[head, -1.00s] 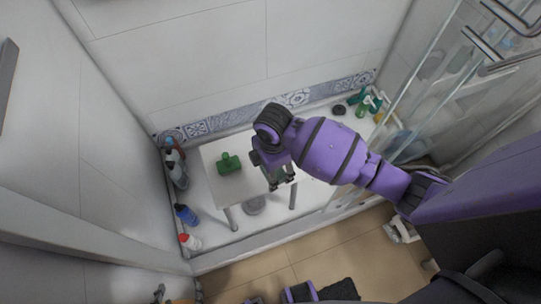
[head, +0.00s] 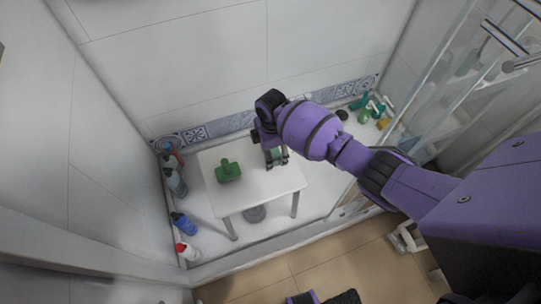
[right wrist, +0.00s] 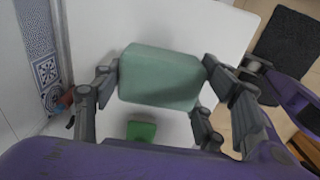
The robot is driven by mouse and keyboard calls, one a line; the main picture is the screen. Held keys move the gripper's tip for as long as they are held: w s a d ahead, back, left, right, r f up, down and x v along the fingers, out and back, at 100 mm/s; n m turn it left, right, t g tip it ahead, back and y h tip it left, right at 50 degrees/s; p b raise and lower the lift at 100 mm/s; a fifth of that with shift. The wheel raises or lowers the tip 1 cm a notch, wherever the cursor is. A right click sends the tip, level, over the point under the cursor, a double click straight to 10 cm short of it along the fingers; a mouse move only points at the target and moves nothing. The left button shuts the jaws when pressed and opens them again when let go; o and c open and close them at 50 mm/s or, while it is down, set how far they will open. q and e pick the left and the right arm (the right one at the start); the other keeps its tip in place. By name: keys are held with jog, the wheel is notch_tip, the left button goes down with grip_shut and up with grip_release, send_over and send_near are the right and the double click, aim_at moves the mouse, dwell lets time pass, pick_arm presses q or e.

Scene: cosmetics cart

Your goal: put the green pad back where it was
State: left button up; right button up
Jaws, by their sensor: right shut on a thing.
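The pale green pad (right wrist: 160,78) is a rounded block held between the fingers of my right gripper (right wrist: 160,85), which is shut on it. In the head view the right gripper (head: 276,160) is over the back right part of a small white table (head: 262,194), with the pad partly hidden between its fingers. I cannot tell whether the pad touches the tabletop. A darker green object (head: 228,171) stands on the table to the left of the gripper; it also shows below the pad in the right wrist view (right wrist: 142,130).
Several bottles, one of them blue (head: 184,223), stand along the left wall. Green bottles (head: 364,116) stand in the back right corner near a glass panel. The front right part of the tabletop is clear. A grey round thing (head: 255,214) is under the table.

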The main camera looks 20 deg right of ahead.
jog(key=f, duration=0.2)
jog(key=f+b, duration=0.1)
jog(key=shift+w+f, duration=0.15)
jog(key=shift+w, duration=0.1)
jog(key=shift+f, duration=0.2)
jog(key=shift+w, duration=0.1)
jog(key=shift+f, duration=0.1)
jog(key=o, duration=1)
